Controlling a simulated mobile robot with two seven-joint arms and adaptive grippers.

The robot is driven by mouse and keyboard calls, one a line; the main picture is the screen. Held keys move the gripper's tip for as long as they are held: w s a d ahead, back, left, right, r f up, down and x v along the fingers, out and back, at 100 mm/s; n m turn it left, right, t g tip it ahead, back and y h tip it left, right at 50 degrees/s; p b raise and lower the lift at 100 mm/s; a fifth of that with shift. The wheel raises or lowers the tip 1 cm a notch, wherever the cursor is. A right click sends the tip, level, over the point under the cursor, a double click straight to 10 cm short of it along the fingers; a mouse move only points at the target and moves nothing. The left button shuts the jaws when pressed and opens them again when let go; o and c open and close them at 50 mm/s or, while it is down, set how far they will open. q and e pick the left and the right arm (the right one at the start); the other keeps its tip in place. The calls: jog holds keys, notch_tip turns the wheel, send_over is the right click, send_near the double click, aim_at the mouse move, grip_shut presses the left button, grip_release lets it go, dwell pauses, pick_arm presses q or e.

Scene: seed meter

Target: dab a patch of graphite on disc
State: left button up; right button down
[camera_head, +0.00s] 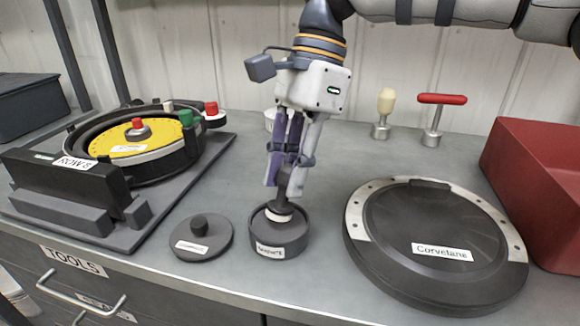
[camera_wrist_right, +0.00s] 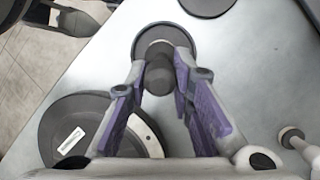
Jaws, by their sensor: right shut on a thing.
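The yellow disc (camera_head: 139,141) sits in the open dark round housing (camera_head: 160,180) of the seed meter at the left, with a red knob (camera_head: 138,130) at its middle. My right gripper (camera_head: 280,188) is shut on a dark-handled dauber (camera_head: 283,205) with a pale pad (camera_head: 279,215). The dauber points down into a small round dark pot (camera_head: 280,242) with a white label. Whether the pad touches the contents is hidden. In the right wrist view the dauber's dark knob (camera_wrist_right: 159,76) shows between the fingers, over the pot (camera_wrist_right: 141,36). My left gripper is not in view.
A dark knobbed lid (camera_head: 210,250) lies left of the pot. A large round black cover (camera_head: 420,220) lies to the right, with a red bin (camera_head: 540,190) beyond. A red T-handled tool (camera_head: 440,100) and a cream-knobbed tool (camera_head: 385,102) stand behind.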

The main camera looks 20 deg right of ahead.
aim_at(290, 166)
jog(key=shift+f, duration=0.5)
dwell(0.5)
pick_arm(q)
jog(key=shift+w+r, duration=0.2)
pick_arm(e)
jog(key=shift+f, duration=0.2)
dwell(1.0)
jog(key=shift+r, duration=0.1)
notch_tip(290, 166, up, 6)
jog(key=shift+f+p, duration=0.25)
jog(key=shift+p, duration=0.65)
jog(key=shift+r, duration=0.8)
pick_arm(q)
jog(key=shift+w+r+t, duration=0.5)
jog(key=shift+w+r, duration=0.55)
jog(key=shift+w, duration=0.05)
